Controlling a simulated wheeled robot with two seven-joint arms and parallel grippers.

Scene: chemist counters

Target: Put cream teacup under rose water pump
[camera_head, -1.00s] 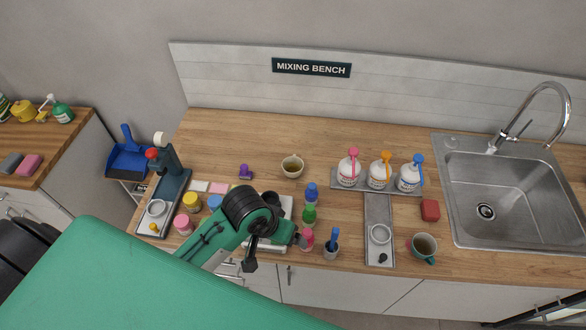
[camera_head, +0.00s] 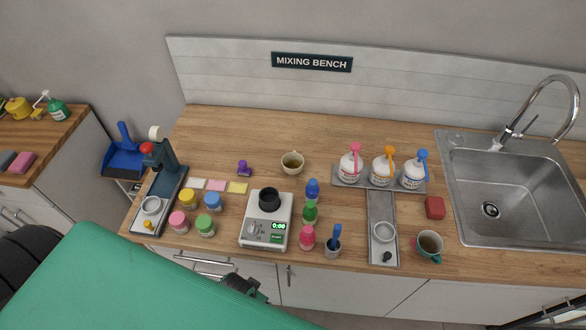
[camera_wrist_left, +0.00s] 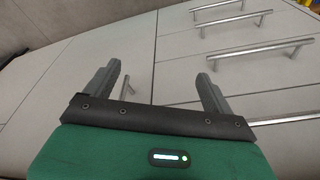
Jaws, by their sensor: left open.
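The cream teacup (camera_head: 292,162) stands upright on the wooden counter near the back, left of the pump rack, with liquid inside. The pump rack (camera_head: 345,182) holds three white bottles with a pink pump (camera_head: 351,165), an orange pump (camera_head: 383,168) and a blue pump (camera_head: 414,172). I cannot read their labels, so I cannot tell which one is rose water. My left gripper is open and empty in the left wrist view (camera_wrist_left: 160,88), facing cabinet fronts below the counter. In the head view my left arm is low at the front. My right gripper is not in view.
A scale (camera_head: 264,232) with a dark cup (camera_head: 269,199), several jars, small bottles and a red block (camera_head: 435,207) crowd the counter. The sink (camera_head: 510,190) is at right.

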